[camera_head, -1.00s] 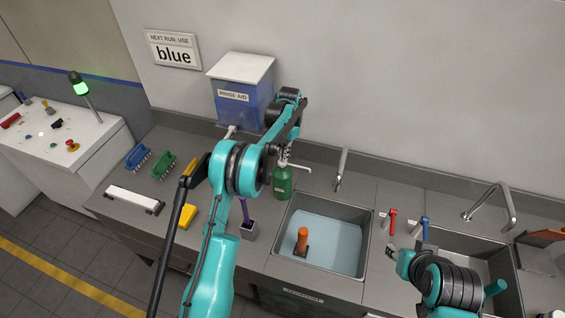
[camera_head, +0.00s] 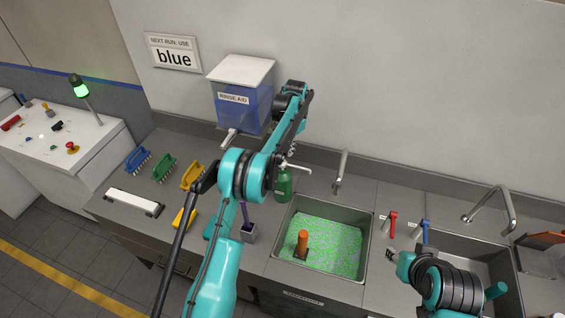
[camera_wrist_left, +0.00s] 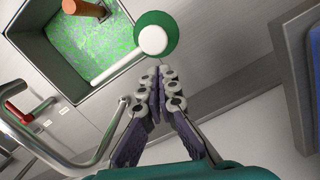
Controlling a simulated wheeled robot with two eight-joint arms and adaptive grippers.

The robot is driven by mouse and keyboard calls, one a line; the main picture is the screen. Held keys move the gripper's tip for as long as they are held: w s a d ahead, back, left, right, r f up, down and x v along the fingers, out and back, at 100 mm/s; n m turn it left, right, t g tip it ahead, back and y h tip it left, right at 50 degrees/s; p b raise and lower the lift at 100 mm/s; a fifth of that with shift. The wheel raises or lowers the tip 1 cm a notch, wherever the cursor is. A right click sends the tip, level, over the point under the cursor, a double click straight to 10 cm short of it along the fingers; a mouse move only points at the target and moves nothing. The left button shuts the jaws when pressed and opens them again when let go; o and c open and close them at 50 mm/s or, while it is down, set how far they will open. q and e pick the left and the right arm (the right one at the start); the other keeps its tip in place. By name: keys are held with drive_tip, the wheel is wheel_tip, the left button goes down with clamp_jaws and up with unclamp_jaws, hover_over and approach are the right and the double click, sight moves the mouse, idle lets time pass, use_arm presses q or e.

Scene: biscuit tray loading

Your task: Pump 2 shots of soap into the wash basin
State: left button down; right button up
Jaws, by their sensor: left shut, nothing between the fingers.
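The green soap bottle (camera_head: 284,187) stands upright behind the wash basin, its white spout pointing over the basin. The wash basin (camera_head: 367,240) holds liquid covered in green speckles, with an orange-handled item (camera_head: 302,243) in it. My left gripper (camera_head: 287,160) is at the bottle's top, partly hidden by my arm. In the left wrist view my left gripper (camera_wrist_left: 158,72) is shut and empty, its tips close to the white pump head (camera_wrist_left: 153,40) on the green bottle (camera_wrist_left: 170,22); I cannot tell whether they touch. My right gripper (camera_head: 392,256) is right of the basin; its jaws are too small to read.
The blue rinse aid box (camera_head: 241,105) is on the wall left of the bottle. Several brushes (camera_head: 164,166) lie on the left counter. A faucet (camera_head: 341,172) rises behind the basin. Red (camera_head: 393,222) and blue (camera_head: 425,230) handles stand to its right, before a second sink (camera_head: 480,243).

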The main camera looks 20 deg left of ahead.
sight(283, 161)
use_arm(q)
wheel_tip(283, 161, up, 10)
drive_tip(key=shift+w+d+r, duration=0.2)
drive_tip(key=shift+w, duration=0.25)
idle(0.5)
drive_tip(key=s+f+p, duration=0.1)
drive_tip(key=s+a+f+p, duration=0.1)
drive_tip(key=p, duration=0.1)
drive_tip(key=s+f+p, duration=0.1)
drive_tip(key=shift+s+a+f+p, duration=0.1)
drive_tip(key=shift+a+f+p, duration=0.1)
drive_tip(key=shift+f+p, duration=0.15)
drive_tip(key=shift+s+a+f+b, duration=0.15)
drive_tip(key=shift+f+b, duration=0.6)
drive_tip(key=shift+f, duration=1)
drive_tip(key=shift+s+f+b, duration=0.2)
drive_tip(key=shift+f+b, duration=0.5)
drive_tip(key=shift+f, duration=1)
